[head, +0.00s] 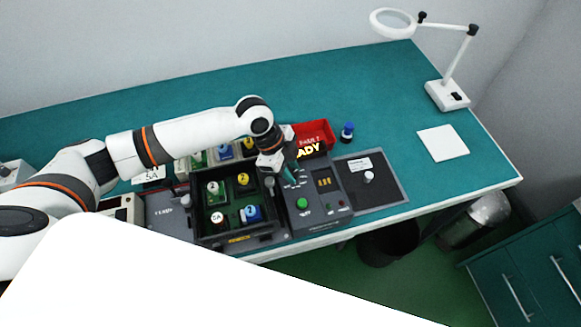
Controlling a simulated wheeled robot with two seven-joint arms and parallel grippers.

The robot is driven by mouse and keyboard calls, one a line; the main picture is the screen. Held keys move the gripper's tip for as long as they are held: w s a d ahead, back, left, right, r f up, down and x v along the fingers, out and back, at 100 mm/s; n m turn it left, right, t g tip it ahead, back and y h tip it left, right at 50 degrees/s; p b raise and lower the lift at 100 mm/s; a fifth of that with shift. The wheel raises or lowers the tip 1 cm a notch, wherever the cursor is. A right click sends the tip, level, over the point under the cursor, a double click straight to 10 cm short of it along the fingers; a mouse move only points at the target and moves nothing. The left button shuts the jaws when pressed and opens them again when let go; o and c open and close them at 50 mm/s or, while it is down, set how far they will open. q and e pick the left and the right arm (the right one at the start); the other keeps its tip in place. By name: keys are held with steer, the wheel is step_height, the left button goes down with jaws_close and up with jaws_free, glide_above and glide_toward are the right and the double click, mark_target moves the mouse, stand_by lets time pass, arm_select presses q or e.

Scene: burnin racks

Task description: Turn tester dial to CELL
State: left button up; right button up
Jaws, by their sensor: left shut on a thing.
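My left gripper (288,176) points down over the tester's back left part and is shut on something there. The dial is at the fingertips and mostly hidden by the gripper, so I cannot read its setting. My right gripper is not in view.
A black rack (239,238) with several coloured, numbered cells stands left of the tester. A red bin (315,131) and blue bottle (347,131) are behind it. A magnifier lamp (447,95) stands at the far right.

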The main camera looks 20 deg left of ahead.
arm_select(q)
steer(key=m, duration=0.1)
steer(key=m+g+b, duration=0.1)
steer(key=m, duration=0.1)
steer(key=shift+w+m, duration=0.2)
steer(key=shift+m, duration=0.1)
steer(key=shift+w+d+m+g+y+b, duration=0.15)
steer(key=shift+m+g+b, duration=0.3)
steer(key=shift+m, duration=0.5)
steer(key=shift+s+a+m+g+y+b, duration=0.15)
steer(key=shift+m+g+b, duration=0.25)
steer(key=shift+m, duration=0.55)
steer(key=shift+w+d+r, duration=0.1)
steer(key=o, duration=1)
